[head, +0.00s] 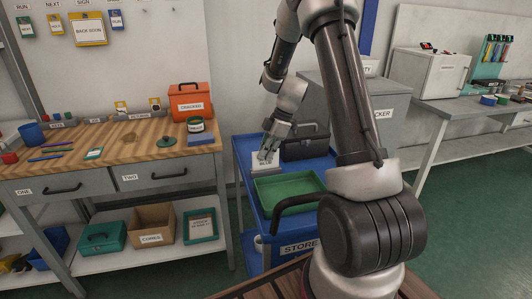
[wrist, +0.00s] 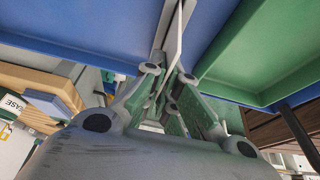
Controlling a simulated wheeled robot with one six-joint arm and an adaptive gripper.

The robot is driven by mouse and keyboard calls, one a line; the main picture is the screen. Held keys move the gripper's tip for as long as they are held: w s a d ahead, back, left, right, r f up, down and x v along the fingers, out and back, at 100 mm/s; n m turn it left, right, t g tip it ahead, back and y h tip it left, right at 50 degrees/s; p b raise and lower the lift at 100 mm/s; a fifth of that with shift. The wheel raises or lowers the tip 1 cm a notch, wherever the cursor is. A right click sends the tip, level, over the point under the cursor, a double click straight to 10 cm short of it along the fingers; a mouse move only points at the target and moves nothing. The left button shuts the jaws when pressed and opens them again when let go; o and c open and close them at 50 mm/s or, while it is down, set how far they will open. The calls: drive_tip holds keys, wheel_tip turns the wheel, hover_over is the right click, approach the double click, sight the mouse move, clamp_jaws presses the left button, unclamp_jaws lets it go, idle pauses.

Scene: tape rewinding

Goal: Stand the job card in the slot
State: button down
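My gripper (head: 268,152) is over the back left of the blue cart (head: 250,222), pointing down at a pale labelled piece (head: 258,165) on its top. In the wrist view a thin white card (wrist: 174,45), seen nearly edge-on, runs down between the two fingers of my gripper (wrist: 168,73). The fingers are close together on either side of it. I cannot tell whether they press on it. A narrow grey strip lies along the card, over the blue surface. The slot itself is not clearly seen, and the card's lower edge is hidden.
A green tray (head: 288,192) lies in front of my gripper on the cart, and a dark toolbox (head: 306,146) stands to its right. A wooden workbench (head: 110,150) with an orange box (head: 190,104) is at the left. A grey locker (head: 390,108) stands behind my arm.

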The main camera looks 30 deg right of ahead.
drive_tip(key=shift+f, duration=0.2)
idle(0.5)
drive_tip(key=c, duration=1.6)
unclamp_jaws()
drive_tip(key=shift+o, duration=0.2)
drive_tip(key=o, duration=0.5)
drive_tip(key=shift+r, duration=0.1)
drive_tip(key=shift+r, duration=3.95)
